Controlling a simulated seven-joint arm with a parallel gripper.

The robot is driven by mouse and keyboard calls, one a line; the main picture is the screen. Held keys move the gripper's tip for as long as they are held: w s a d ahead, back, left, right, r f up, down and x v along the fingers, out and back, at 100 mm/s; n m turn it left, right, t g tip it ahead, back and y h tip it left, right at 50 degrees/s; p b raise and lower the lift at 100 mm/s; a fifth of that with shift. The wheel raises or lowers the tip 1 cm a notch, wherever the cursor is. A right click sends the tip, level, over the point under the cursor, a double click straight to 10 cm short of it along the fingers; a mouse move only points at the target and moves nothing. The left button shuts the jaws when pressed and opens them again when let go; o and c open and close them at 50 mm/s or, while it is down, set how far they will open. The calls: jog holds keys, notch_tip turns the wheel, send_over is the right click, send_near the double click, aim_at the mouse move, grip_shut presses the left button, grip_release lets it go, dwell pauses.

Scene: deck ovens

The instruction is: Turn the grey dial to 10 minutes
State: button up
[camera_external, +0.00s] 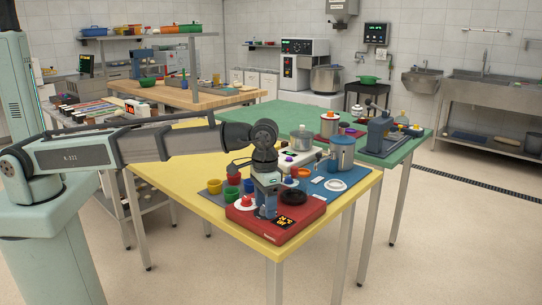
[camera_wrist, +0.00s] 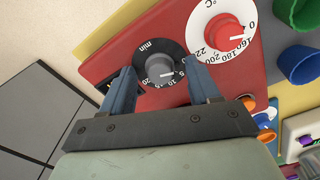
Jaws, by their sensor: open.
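The grey dial (camera_wrist: 157,64) sits on a round black face marked "min" on the red panel of a red box (camera_external: 291,229). Its white mark points to the right, near the low numbers; the exact reading is too small to tell. My gripper (camera_wrist: 160,70) is open, with one blue finger on each side of the dial. I cannot tell whether the fingers touch it. In the external view my gripper (camera_external: 267,207) points down over the box and hides the dial. A red dial (camera_wrist: 229,33) on a white temperature scale is to the right in the wrist view.
The box stands at the front corner of the yellow table (camera_external: 190,172). Several cups are close by, including a blue cup (camera_wrist: 298,66) and a green cup (camera_wrist: 298,10). A blue pot (camera_external: 342,154) and a white plate (camera_external: 336,185) stand on a blue mat to the right.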

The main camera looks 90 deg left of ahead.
jog(key=c, duration=1)
jog(key=shift+m, duration=0.3)
jog(key=m, duration=0.6)
jog(key=shift+m, duration=0.3)
jog(key=m, duration=0.3)
jog(key=shift+m, duration=2)
